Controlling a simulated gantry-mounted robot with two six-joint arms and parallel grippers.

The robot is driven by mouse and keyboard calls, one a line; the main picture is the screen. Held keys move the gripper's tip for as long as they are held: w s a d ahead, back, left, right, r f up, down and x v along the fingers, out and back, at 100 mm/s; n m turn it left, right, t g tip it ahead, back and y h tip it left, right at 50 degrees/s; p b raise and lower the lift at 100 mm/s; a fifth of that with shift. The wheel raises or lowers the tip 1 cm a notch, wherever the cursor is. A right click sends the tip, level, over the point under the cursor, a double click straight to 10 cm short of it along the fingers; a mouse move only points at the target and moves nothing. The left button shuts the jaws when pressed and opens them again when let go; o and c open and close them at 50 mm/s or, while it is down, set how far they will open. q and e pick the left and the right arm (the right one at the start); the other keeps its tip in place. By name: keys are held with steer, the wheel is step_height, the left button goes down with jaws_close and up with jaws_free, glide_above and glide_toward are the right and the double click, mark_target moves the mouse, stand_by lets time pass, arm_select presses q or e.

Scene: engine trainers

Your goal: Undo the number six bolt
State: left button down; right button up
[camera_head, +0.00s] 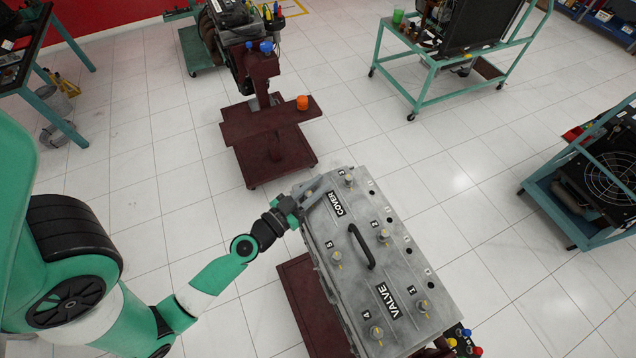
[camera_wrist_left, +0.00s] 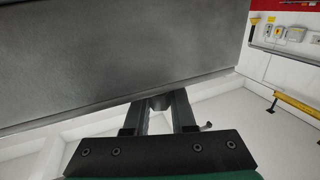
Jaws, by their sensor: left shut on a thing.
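The grey valve cover (camera_head: 350,290) lies on the engine and carries several numbered bolts with round grey heads. The number six label is hidden; that bolt's place is the cover's upper left corner, where my left gripper (camera_head: 312,193) is. In the left wrist view my left gripper (camera_wrist_left: 158,106) is shut on a small dark grey round piece, the number six bolt (camera_wrist_left: 157,102) by its place. The cover (camera_wrist_left: 120,60) fills the top of that view. Bolt three (camera_head: 348,180) and bolt five (camera_head: 335,256) stand in the cover nearby. My right gripper is not in view.
A black handle (camera_head: 362,247) rises from the middle of the cover. Green trolleys stand at the back and right. White tiled floor is free to the left and right.

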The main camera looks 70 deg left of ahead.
arm_select(q)
steer(key=n+g+y+p, duration=0.1)
steer(key=p, duration=0.2)
steer(key=n+g+y+p, duration=0.1)
steer(key=y+p, duration=0.1)
steer(key=p, duration=0.1)
steer(key=r+n+g+y+p, duration=0.1)
steer(key=p, duration=0.2)
steer(key=shift+s+a+y, duration=0.1)
steer(key=shift+a+y, duration=0.2)
steer(key=shift+s+a+f+n+g+y+p, duration=0.1)
steer(key=shift+n+g+y+p, duration=0.15)
steer(key=shift+n+g+y, duration=0.2)
steer(key=shift+s+a+f+n+g+y+p, duration=0.1)
steer(key=shift+n+g+y+p, duration=0.15)
steer(key=shift+n+g+y, duration=0.15)
steer(key=shift+s+a+f+n+g+y, duration=0.1)
steer(key=shift+s+n+g+y, duration=0.1)
steer(key=shift+n+g+y, duration=0.55)
steer(key=c, duration=0.7)
jaws_free()
steer(key=shift+f, duration=0.1)
steer(key=shift+c, duration=0.2)
steer(key=shift+s, duration=0.1)
steer(key=v, duration=1.1)
steer(key=shift+d, duration=0.25)
